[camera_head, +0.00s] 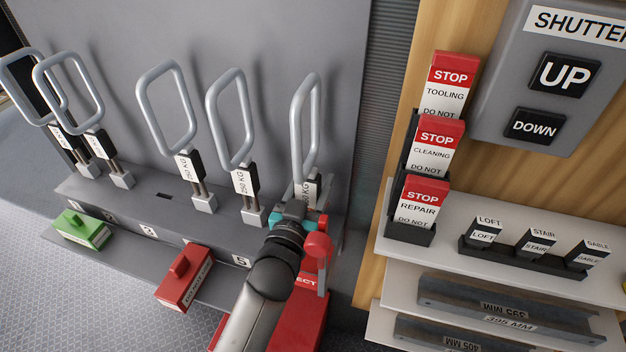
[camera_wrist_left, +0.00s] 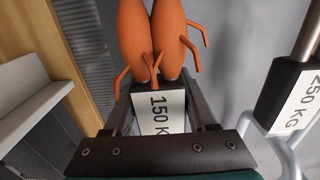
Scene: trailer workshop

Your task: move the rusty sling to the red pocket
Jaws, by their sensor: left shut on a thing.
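The rusty sling (camera_head: 307,115) has a tall grey loop, a tag block reading 150 KG (camera_wrist_left: 162,108) and two swollen orange legs (camera_wrist_left: 150,40) with stray broken wires. It stands upright at the right end of the rack in the head view. My left gripper (camera_head: 299,207) is shut on its tag block, with one finger on each side in the wrist view. The arm and gripper hide the sling's foot in the head view, so I cannot tell whether it is seated. The red pocket (camera_head: 303,318), with lettering ending in ECT, is partly behind my arm. My right gripper is not in view.
Several other grey slings stand left on the grey rack (camera_head: 125,215); the nearest (camera_head: 232,120) has a 250 KG tag. Red (camera_head: 185,280) and green (camera_head: 82,229) blocks sit on its front. Right are STOP cards (camera_head: 423,203), shelves (camera_head: 520,240) and a shutter switch (camera_head: 540,85).

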